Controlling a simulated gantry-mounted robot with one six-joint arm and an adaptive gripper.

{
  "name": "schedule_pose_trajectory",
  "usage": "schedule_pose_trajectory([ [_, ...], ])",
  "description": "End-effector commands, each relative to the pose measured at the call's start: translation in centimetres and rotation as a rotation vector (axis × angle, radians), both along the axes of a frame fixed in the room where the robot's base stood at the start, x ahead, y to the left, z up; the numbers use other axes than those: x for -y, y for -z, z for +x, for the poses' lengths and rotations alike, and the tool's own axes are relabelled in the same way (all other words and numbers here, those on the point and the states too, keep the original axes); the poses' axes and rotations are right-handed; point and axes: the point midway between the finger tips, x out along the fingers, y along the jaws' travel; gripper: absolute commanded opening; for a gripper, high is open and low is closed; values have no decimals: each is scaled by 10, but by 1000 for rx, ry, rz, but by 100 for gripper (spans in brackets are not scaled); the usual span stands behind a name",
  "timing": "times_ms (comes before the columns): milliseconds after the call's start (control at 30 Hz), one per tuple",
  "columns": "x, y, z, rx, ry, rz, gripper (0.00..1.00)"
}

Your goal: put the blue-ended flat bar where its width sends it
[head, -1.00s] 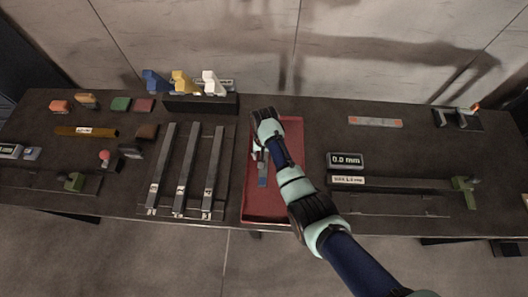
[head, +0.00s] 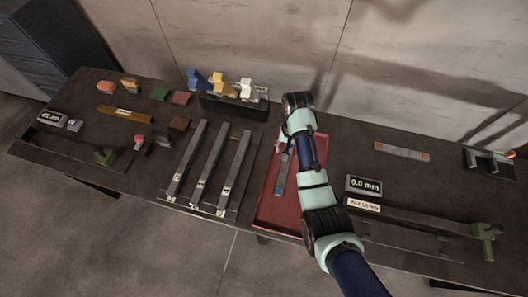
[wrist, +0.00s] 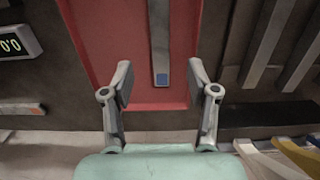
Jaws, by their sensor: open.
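The blue-ended flat bar (head: 282,178) is a narrow grey strip lying lengthwise in the red tray (head: 268,214). In the head view my arm partly covers the tray and the bar's far part. Three long grey channels with small labels (head: 209,168) stand left of the tray. A display reading 0.0 mm (head: 364,186) stands to its right.
Blue, yellow and white shapes (head: 220,83) stand on a dark block behind the channels. A long gauge with a green end piece (head: 485,231) and a "MAX" label (head: 363,205) lies right. A grey bar with orange ends (head: 402,151) lies behind. Small blocks occupy the left.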

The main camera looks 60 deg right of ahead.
Motion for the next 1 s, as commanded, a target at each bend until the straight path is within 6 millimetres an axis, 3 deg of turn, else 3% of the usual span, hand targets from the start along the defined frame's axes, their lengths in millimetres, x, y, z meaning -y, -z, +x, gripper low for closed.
schedule_pose_trajectory([
  [267, 0, 0, 0, 0, -1, -1, 59],
  [333, -6, -1, 8, 14, -26, -16, 59],
  [400, -24, -7, 31, 59, -105, -67, 59],
  [467, -54, -18, 63, 133, -226, -143, 59],
  [533, -109, -42, 103, 255, -412, -258, 59],
  [633, -207, -91, 140, 469, -691, -430, 59],
  [700, -272, -130, 144, 619, -854, -534, 59],
  [800, -343, -180, 130, 801, -1019, -645, 59],
  [900, -383, -213, 111, 922, -1110, -711, 59],
  [1000, -398, -228, 102, 975, -1144, -740, 59],
])
